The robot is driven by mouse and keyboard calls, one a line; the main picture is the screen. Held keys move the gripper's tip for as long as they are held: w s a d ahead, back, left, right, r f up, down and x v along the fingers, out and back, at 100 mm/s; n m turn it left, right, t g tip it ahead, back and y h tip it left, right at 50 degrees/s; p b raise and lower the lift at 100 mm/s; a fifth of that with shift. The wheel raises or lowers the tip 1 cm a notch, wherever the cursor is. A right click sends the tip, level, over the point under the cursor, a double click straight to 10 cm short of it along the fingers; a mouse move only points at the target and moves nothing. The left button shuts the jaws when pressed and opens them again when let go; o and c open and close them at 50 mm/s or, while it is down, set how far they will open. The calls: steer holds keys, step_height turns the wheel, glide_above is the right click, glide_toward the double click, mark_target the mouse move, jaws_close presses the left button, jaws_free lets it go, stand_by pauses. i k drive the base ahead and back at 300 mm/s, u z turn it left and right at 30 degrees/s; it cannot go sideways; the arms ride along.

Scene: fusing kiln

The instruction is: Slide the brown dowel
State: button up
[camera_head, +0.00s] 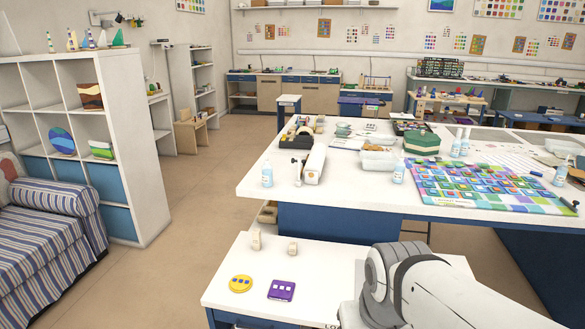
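I cannot make out a brown dowel with certainty in the head view. Two small tan pieces stand on the near white table (225,290), a left one (256,240) and a right one (292,248). They are too small to tell what they are. My white and grey arm fills the lower right and hides part of that table. My gripper is not in view, so its state and any contact are hidden.
A shelf (152,150) and striped sofa (35,245) stand left. Floor between is clear.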

mark_target(303, 162)
steer(key=z, duration=0.05)
steer(key=k, duration=1)
steer(key=u, duration=1.25)
steer(key=i, duration=5.95)
steer(key=z, duration=0.55)
